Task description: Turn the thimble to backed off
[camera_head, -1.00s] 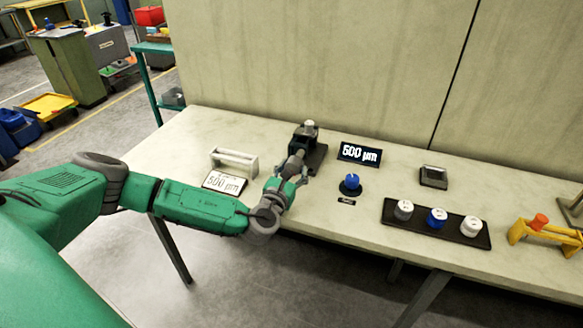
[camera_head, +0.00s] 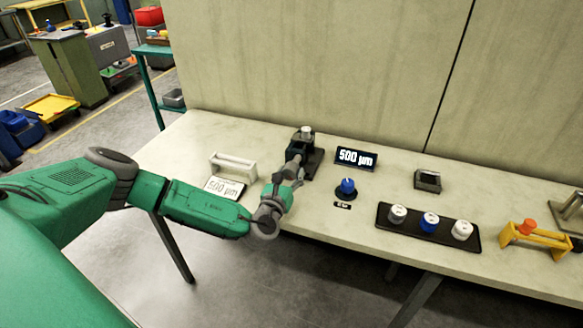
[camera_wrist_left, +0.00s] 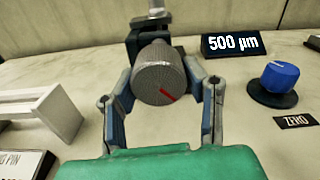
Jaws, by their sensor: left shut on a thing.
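The thimble (camera_wrist_left: 158,75) is a grey knurled knob with a red line on its face, in the middle of the left wrist view. The line points to the lower right. My left gripper (camera_wrist_left: 161,88) is shut on the thimble, one finger on each side. In the head view my left gripper (camera_head: 287,172) reaches the dark micrometer stand (camera_head: 309,160) and hides most of the thimble. The black display (camera_head: 356,157) reads 500 µm; it also shows in the left wrist view (camera_wrist_left: 236,43). My right gripper is not in view.
A blue knob (camera_head: 346,188) with a ZERO label stands right of the stand. A white bracket (camera_head: 233,166) and a 500 µm card (camera_head: 224,187) lie to the left. A black tray (camera_head: 428,228) with white and blue pieces is further right.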

